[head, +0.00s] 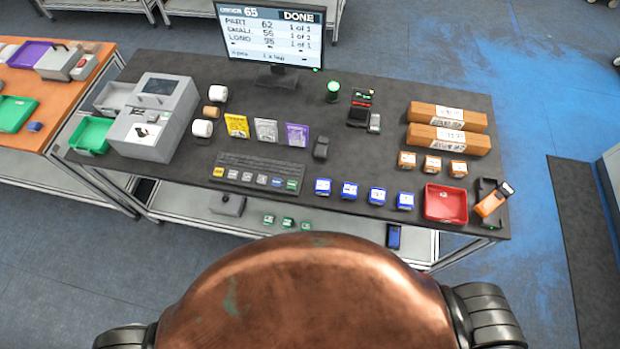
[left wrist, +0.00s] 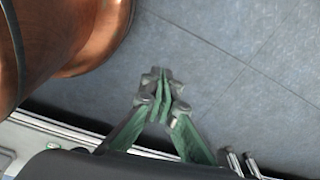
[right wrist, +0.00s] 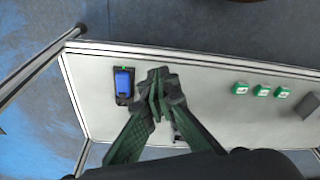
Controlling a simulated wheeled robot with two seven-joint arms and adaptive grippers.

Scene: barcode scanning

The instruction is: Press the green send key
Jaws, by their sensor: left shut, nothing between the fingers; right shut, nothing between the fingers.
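The green send key (head: 292,185) is at the right end of the front row of the dark keyboard (head: 258,172) on the table. A monitor (head: 272,35) behind it shows "DONE" at its top right. My left gripper (left wrist: 163,90) is shut and empty in the left wrist view, over the floor beside my copper-coloured body. My right gripper (right wrist: 157,88) is shut and empty in the right wrist view, in front of the pale lower shelf. Neither gripper shows in the head view, and neither is seen near the keyboard.
A label printer (head: 155,112) stands left of the keyboard. Several blue boxes (head: 350,191), a red tray (head: 446,203) and an orange scanner (head: 494,200) lie to its right. A dark device (head: 321,147) stands just behind its right end. Small green boxes (right wrist: 262,90) lie on the lower shelf.

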